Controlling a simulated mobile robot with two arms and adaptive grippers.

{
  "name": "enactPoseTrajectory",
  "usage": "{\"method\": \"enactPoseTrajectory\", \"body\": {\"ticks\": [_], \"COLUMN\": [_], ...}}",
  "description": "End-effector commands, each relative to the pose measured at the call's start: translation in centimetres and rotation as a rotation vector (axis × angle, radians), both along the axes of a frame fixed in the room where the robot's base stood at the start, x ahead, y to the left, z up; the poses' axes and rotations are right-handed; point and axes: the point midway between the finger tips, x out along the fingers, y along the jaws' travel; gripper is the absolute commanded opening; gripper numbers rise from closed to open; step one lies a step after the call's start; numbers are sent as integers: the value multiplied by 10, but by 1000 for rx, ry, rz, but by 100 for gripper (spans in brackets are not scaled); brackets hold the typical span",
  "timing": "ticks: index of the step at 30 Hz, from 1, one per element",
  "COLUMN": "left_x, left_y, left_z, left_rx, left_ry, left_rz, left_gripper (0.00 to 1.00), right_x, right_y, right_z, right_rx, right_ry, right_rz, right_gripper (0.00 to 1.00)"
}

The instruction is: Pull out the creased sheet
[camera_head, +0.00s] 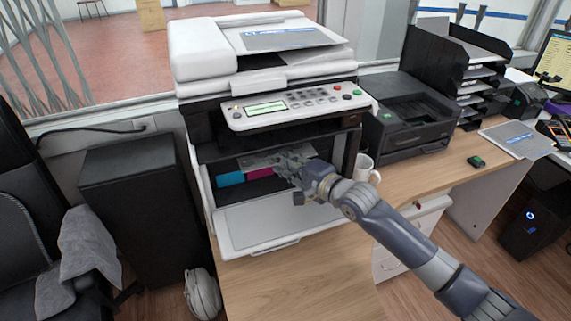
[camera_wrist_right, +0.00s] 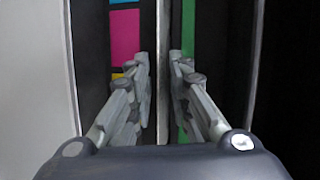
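The printer (camera_head: 262,247) has its front door folded down, baring the inside. A pale, crumpled-looking sheet (camera_head: 262,159) shows inside, above the cyan and magenta cartridges; its right part is hidden by my gripper. My right gripper (camera_head: 290,164) reaches into the opening from the right. In the right wrist view its two fingers (camera_wrist_right: 161,75) stand close together on either side of a thin pale upright strip, perhaps the sheet seen edge-on. I cannot tell whether they press on it. My left gripper is not in view.
A grey-and-blue paper (camera_head: 292,39) lies on top of the printer. A white mug (camera_head: 364,168) stands close behind my right forearm. A black printer (camera_head: 408,118) and stacked trays (camera_head: 450,55) stand to the right. The wooden counter in front is clear.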

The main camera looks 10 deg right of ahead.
Motion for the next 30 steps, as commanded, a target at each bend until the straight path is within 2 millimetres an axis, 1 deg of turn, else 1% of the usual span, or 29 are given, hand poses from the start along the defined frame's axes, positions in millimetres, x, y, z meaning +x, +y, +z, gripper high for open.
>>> {"method": "enactPoseTrajectory", "body": {"ticks": [4,5,6,7,14,17,21,30], "left_x": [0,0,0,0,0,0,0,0], "left_y": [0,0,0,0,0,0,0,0], "left_z": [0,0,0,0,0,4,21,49], "left_rx": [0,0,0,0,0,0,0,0], "left_ry": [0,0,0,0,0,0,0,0], "left_rz": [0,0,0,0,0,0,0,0], "left_gripper": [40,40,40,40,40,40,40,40], "right_x": [0,0,0,0,0,-3,-19,-54], "right_y": [0,0,0,0,0,-1,-3,-10], "right_z": [0,0,0,0,0,1,3,4], "right_rx": [0,0,0,0,-1,0,-1,-1], "right_ry": [0,0,0,0,1,2,6,5], "right_rz": [0,0,0,0,0,0,1,0], "right_gripper": [18,12,2,0,0,0,0,0]}}
